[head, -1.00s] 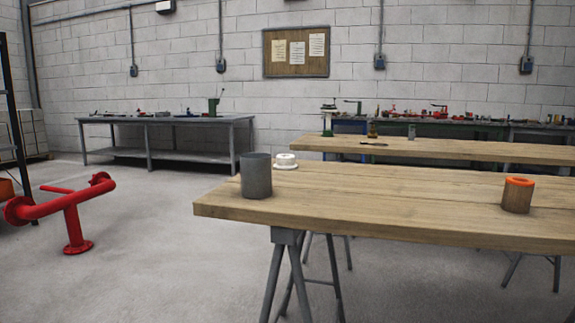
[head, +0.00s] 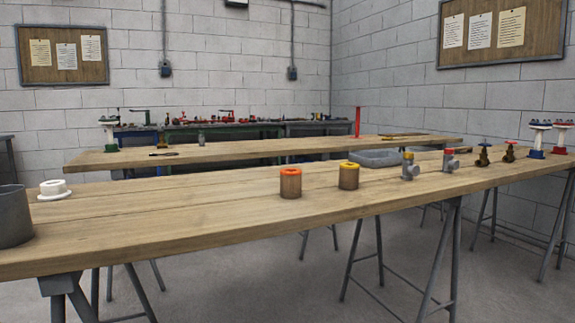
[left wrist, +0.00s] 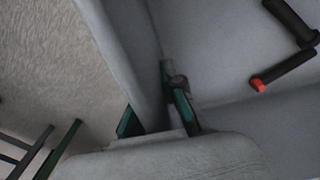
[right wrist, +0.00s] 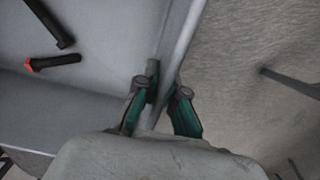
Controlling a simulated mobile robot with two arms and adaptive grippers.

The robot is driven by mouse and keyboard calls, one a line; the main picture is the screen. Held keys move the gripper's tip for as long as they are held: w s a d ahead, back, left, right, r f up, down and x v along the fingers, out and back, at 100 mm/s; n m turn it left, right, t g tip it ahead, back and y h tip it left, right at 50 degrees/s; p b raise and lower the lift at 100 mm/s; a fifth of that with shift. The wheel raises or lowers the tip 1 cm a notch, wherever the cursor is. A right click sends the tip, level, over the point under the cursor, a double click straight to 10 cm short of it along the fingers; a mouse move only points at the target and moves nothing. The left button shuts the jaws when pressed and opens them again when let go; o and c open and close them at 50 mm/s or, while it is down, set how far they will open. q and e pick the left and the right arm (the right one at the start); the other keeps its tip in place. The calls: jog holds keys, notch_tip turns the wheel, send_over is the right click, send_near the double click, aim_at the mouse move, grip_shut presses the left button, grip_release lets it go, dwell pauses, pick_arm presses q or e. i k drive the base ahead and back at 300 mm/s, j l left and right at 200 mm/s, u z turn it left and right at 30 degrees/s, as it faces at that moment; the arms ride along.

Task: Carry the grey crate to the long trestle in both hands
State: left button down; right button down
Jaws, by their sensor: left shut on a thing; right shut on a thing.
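The grey crate shows only in the wrist views. Its wall runs through my left gripper (left wrist: 157,112) in the left wrist view, where the crate's inside (left wrist: 215,45) is to the right. In the right wrist view my right gripper (right wrist: 160,108) is shut on the rim of the crate (right wrist: 100,45). Black bolt-like parts (left wrist: 285,70), one with a red end, lie in the crate. Neither gripper nor the held crate shows in the head view. A long wooden trestle (head: 235,220) spans the head view close by; a second one (head: 240,152) stands behind it.
On the near trestle are a grey cylinder (head: 14,217), white flanged part (head: 54,190), orange-topped cylinder (head: 290,183), yellow-topped cylinder (head: 348,176) and several valves towards the right. Another grey bin (head: 375,158) sits further back. Bare wood lies between the white part and orange-topped cylinder.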

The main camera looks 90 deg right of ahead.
aim_at(170, 206)
jog(key=z, duration=2.05)
